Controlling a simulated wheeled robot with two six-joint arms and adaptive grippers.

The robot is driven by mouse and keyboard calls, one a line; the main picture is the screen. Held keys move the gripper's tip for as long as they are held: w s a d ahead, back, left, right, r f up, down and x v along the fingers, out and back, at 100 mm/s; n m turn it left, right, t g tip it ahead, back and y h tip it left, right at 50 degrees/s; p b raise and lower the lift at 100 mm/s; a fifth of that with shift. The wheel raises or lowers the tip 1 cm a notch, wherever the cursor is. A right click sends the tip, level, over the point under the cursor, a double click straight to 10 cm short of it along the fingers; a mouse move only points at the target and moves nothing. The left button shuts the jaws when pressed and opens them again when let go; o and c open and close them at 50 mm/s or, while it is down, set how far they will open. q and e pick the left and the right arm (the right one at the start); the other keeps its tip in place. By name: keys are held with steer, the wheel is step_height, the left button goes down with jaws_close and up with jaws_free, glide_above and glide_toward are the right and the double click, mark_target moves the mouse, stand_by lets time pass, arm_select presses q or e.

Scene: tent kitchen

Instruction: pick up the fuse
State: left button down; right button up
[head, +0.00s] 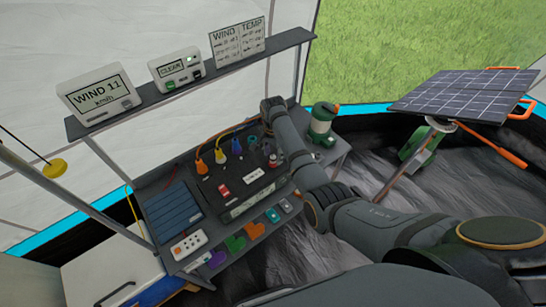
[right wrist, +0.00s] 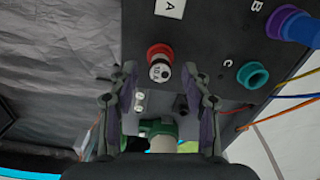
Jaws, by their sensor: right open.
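The fuse (right wrist: 160,69), pale with a small printed label and a dark end, sits in a red ring socket (right wrist: 157,51) on the dark panel, near the label A. In the head view the fuse (head: 273,160) shows small at the right of the dark box, beside my right arm. My right gripper (right wrist: 158,84) is open. In the right wrist view its two fingers stand left and right of the fuse's near end, with gaps on both sides; I cannot tell the exact depth. My left gripper is not in view.
Coloured cables run from the box (head: 240,190). A green-and-white lantern (head: 321,125) stands at the bench's right end. A shelf (head: 190,85) with displays runs above.

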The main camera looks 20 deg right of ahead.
steer(key=shift+f, duration=0.75)
jaws_close()
